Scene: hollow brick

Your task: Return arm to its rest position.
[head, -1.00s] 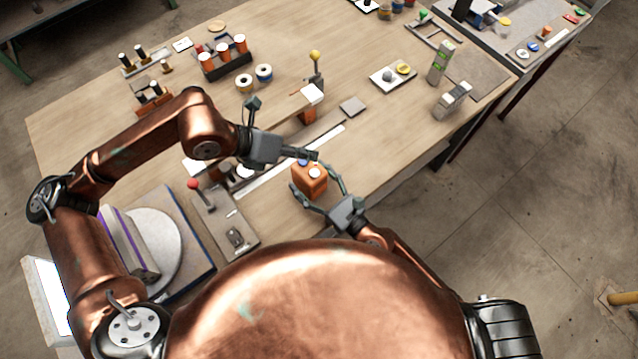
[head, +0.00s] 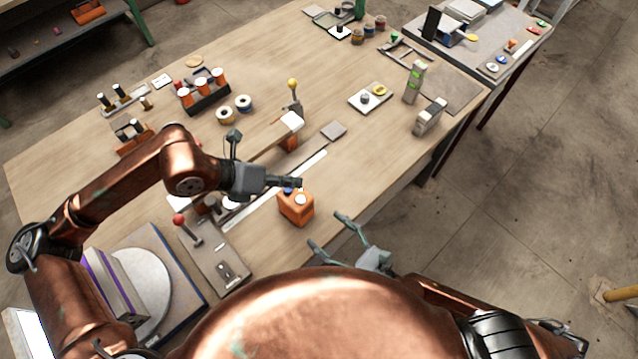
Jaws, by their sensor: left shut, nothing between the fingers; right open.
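The hollow brick (head: 296,209) is an orange block near the front edge of the wooden table (head: 330,82), with a white round piece and a blue piece at its top. My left gripper (head: 298,183) is shut and empty, its fingertips just above and behind the brick; I cannot tell whether they touch the blue piece. My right gripper (head: 326,232) is open and empty, to the right of and nearer than the brick, apart from it. Its arm is partly hidden behind my body.
A grey plate with a red-knobbed lever (head: 180,221) lies left of the brick. A long white strip (head: 285,184) runs behind it. A post with a yellow knob (head: 293,86), a grey square (head: 334,131) and a white tray (head: 371,98) stand farther back. Right of the table is open floor.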

